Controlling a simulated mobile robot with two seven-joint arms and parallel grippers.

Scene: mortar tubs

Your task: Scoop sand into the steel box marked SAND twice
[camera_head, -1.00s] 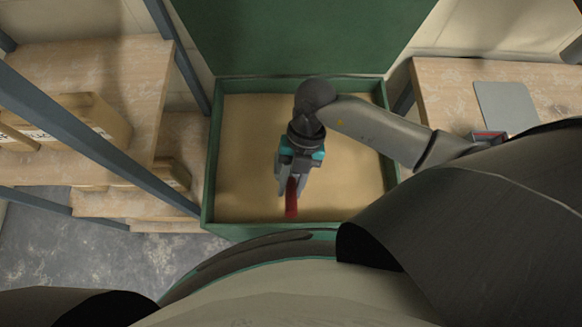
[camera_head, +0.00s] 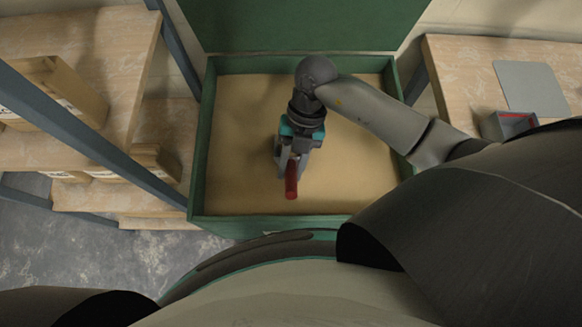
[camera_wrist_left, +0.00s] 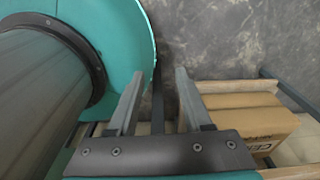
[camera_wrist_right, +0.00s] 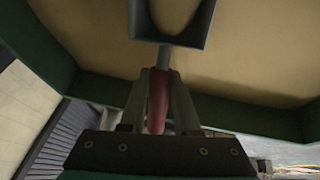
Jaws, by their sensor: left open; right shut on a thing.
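My right gripper (camera_head: 290,160) is over the sand (camera_head: 350,165) in the green bin (camera_head: 197,170). It is shut on the red handle (camera_head: 291,182) of the scoop. In the right wrist view the handle (camera_wrist_right: 157,105) lies between the fingers, and the dark metal scoop (camera_wrist_right: 170,43) extends beyond them. Tan shows inside the scoop; I cannot tell whether it is sand held there. A small grey box with a red strip (camera_head: 512,126) stands on the right table, partly hidden by my arm; no marking is readable. My left gripper (camera_wrist_left: 157,90) is open and empty above the floor.
The bin's green lid (camera_head: 300,25) stands open at the back. Shelves with cardboard boxes (camera_head: 60,95) and a grey post (camera_head: 90,135) are on the left. A flat grey sheet (camera_head: 530,88) lies on the right table (camera_head: 465,75). Bare floor (camera_head: 100,245) shows at lower left.

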